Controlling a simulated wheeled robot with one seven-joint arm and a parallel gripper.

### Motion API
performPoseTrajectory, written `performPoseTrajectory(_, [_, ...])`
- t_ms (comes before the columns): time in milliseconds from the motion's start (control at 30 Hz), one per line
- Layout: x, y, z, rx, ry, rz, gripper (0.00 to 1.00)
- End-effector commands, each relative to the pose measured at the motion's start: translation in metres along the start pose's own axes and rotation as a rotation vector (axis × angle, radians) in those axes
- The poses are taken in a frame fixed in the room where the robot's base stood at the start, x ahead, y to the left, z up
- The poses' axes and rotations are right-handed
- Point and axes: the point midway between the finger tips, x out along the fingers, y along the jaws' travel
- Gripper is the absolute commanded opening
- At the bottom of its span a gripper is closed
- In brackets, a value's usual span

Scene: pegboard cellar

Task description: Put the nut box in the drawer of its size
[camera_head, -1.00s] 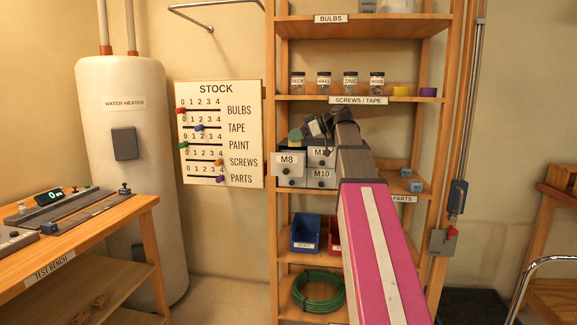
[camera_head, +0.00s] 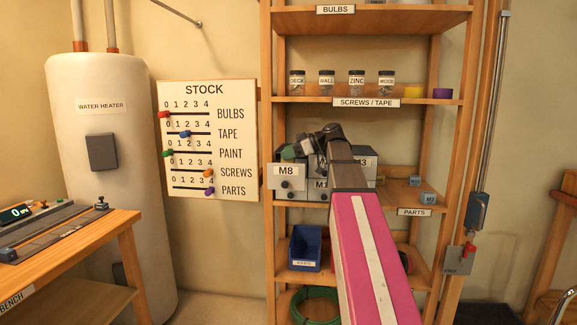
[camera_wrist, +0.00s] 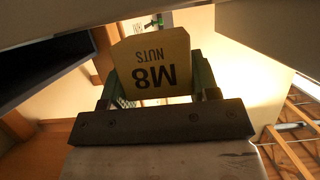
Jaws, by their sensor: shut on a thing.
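The nut box (camera_wrist: 150,62) is yellow-tan and reads "M8 NUTS", upside down in the wrist view. My gripper (camera_wrist: 158,85) is shut on it, with a green finger on each side. In the head view my gripper (camera_head: 298,150) is just above the front of the drawer marked M8 (camera_head: 287,176). I cannot make out the box there. The M8 drawer is at the left of a grey drawer cabinet and its front stands out from the others, so it looks pulled open. My arm hides parts of the other drawers, including one marked M3 (camera_head: 368,161).
Two small blue blocks (camera_head: 428,198) are on the parts shelf (camera_head: 400,193), right of the drawers. Jars (camera_head: 326,83) stand on the shelf above. A blue bin (camera_head: 305,249) and a green hose coil (camera_head: 314,306) are below. A wooden upright (camera_head: 268,110) is close left of the gripper.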

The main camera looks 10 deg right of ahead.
Motion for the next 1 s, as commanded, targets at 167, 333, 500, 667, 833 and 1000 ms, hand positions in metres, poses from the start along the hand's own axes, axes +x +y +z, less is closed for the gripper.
performPoseTrajectory(167, [0.006, 0.000, 0.013, 0.000, 0.001, 0.001, 0.24])
performPoseTrajectory(333, [0.014, 0.000, 0.034, 0.000, 0.001, 0.000, 0.24])
performPoseTrajectory(500, [0.015, 0.000, 0.037, -0.002, 0.001, 0.001, 0.24])
performPoseTrajectory(667, [0.016, 0.000, 0.037, -0.001, 0.001, 0.001, 0.24])
performPoseTrajectory(833, [0.017, 0.000, 0.042, 0.000, 0.001, 0.001, 0.24])
performPoseTrajectory(1000, [0.019, 0.000, 0.046, 0.000, 0.001, 0.000, 0.24])
